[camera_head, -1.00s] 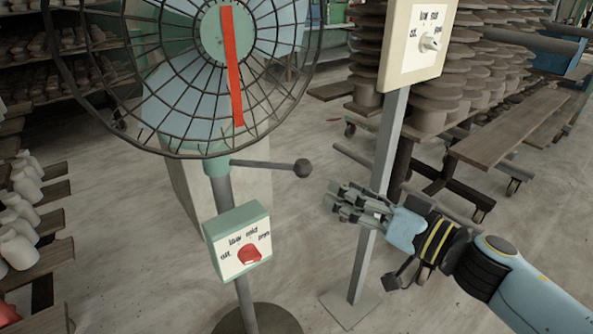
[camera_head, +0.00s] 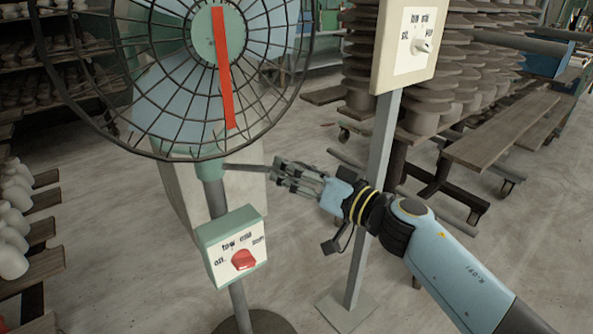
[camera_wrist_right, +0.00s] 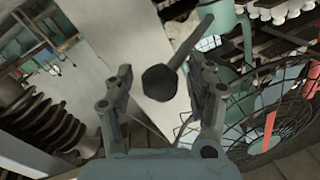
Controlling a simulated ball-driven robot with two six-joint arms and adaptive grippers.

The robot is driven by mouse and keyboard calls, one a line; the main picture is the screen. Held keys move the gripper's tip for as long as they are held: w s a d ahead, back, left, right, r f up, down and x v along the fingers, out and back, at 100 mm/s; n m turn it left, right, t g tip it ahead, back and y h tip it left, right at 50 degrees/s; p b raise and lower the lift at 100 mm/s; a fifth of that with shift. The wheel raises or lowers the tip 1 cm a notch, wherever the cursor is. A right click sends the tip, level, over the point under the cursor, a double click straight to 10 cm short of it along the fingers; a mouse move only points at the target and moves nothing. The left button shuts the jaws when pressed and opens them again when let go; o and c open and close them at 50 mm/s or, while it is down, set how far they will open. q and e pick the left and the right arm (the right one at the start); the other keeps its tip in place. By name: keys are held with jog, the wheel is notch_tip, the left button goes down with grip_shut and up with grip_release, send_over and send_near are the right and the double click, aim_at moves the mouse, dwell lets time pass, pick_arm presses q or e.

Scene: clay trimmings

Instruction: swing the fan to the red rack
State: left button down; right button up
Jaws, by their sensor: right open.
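A pedestal fan (camera_head: 215,75) with a wire cage and a red strip down its front stands left of centre in the head view. Its handle rod (camera_head: 243,167) sticks out to the right below the cage. In the head view the rod's end is hidden by my right gripper (camera_head: 290,178). In the right wrist view the handle's dark ball (camera_wrist_right: 159,83) sits between the two open fingers of my right gripper (camera_wrist_right: 162,100); I cannot tell if they touch it. The fan cage also shows there (camera_wrist_right: 272,115). My left gripper is not in view.
A green-topped control box (camera_head: 235,247) with a red knob is on the fan's post. A panel with a white knob (camera_head: 410,42) stands on a grey post (camera_head: 375,170). White pots (camera_head: 14,220) fill shelves at left; a plank bench (camera_head: 510,130) stands at right.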

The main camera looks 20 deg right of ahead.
jog(key=c, duration=0.9)
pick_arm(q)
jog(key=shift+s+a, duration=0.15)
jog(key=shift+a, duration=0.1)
pick_arm(e)
grip_shut()
